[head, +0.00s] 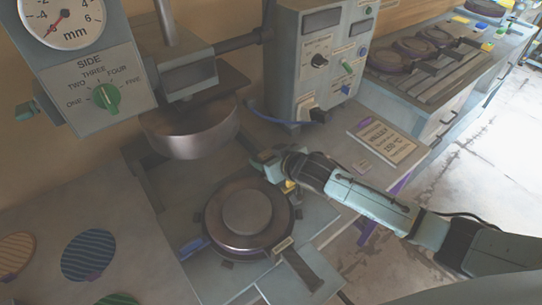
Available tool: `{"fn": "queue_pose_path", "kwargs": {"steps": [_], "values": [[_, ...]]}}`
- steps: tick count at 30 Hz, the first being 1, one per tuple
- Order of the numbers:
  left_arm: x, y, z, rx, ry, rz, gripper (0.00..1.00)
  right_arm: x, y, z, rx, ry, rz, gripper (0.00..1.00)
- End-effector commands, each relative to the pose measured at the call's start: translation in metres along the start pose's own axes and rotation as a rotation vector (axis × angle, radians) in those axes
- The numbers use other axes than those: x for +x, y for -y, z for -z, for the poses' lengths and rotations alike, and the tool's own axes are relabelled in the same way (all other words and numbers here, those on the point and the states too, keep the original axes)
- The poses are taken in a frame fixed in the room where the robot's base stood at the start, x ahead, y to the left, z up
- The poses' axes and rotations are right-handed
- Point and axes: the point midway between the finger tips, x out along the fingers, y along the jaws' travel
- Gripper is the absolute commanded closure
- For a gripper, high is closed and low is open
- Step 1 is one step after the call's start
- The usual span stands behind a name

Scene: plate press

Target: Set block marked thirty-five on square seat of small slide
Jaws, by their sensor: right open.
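My right gripper (268,167) reaches in from the right, open, just beyond the far edge of the round plate assembly (247,211) under the press. A small yellow piece (289,186) shows beside the gripper, close to the plate's rim; I cannot read a number on it or tell if it touches the fingers. A dark bar-like part (304,270) lies in front of the plate at the lower right; I cannot tell whether it is the small slide, and no square seat shows clearly. No block with a readable thirty-five is seen. My left gripper is not in view.
The round press head (193,134) hangs above and left of the plate. A control box (318,65) with knobs stands behind, with a printed card (381,144) to its right. A dial gauge box (92,70) is at upper left. A side bench (436,62) holds several round plates.

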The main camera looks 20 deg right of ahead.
Motion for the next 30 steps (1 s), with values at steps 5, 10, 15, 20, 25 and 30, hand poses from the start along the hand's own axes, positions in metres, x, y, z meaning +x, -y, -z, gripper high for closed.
{"fn": "queue_pose_path", "kwargs": {"steps": [5, 10, 15, 20, 25, 30], "values": [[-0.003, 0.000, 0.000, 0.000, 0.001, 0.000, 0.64, -0.013, 0.000, 0.002, 0.000, -0.001, 0.001, 0.40], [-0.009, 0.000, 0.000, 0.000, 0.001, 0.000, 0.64, -0.043, 0.000, 0.002, 0.000, 0.000, 0.002, 0.40], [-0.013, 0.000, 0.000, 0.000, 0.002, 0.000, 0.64, -0.077, 0.000, 0.002, 0.000, 0.000, 0.001, 0.40], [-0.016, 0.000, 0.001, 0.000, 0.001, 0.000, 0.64, -0.103, 0.000, 0.002, -0.001, 0.001, 0.001, 0.40], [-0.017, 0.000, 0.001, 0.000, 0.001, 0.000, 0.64, -0.118, 0.000, 0.003, 0.000, 0.000, 0.000, 0.40], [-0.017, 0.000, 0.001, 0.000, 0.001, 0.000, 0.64, -0.122, 0.000, 0.003, 0.000, -0.001, 0.000, 0.40]]}}
